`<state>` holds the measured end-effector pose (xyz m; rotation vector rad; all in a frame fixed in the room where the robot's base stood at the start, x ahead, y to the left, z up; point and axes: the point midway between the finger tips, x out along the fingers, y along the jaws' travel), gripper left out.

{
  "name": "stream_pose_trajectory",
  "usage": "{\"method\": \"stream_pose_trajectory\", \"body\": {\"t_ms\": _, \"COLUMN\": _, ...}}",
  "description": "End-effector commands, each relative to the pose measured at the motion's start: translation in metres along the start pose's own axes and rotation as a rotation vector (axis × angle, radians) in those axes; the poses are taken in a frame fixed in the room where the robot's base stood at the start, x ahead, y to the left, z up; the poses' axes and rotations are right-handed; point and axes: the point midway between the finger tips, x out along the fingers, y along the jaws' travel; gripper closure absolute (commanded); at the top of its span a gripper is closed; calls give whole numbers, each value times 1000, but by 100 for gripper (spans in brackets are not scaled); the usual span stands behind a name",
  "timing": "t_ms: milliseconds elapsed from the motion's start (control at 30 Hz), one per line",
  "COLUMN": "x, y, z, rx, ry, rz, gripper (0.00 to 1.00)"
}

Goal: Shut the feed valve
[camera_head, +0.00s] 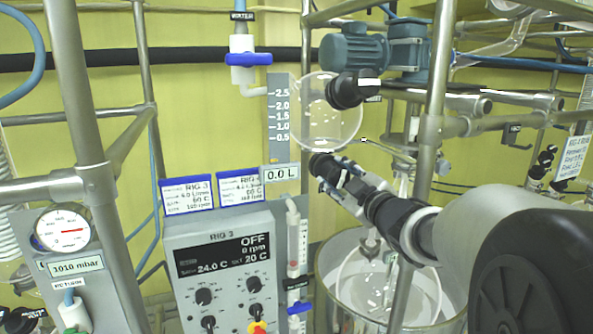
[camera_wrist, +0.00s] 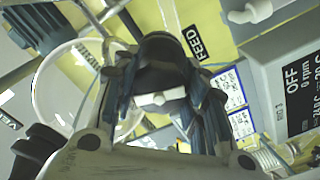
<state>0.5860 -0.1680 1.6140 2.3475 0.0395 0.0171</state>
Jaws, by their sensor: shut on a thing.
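My gripper (camera_head: 330,172) reaches in from the lower right to just under the round glass feed vessel (camera_head: 330,112). Its jaws are shut on the dark feed valve (camera_wrist: 160,50), right below the vessel. In the wrist view the two fingers (camera_wrist: 157,82) stand on either side of the dark part, with a small white piece between them. A FEED label (camera_wrist: 191,42) shows beside it. The fingers cover most of the valve, so I cannot tell how far its handle is turned.
A blue-handled water valve (camera_head: 248,59) is above left. The control box (camera_head: 225,265) reads OFF, 0 rpm. The level scale reads 0.0 L. A metal frame post (camera_head: 432,110) stands close to my arm. The open glass reactor (camera_head: 335,262) is below it.

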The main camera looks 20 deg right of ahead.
Motion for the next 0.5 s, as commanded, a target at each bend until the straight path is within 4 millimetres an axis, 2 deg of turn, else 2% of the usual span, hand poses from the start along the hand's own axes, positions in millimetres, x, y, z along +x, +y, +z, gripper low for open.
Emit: {"method": "stream_pose_trajectory", "body": {"t_ms": 500, "x": 0, "y": 1, "z": -2, "rx": 490, "ry": 0, "rz": 0, "gripper": 84}}
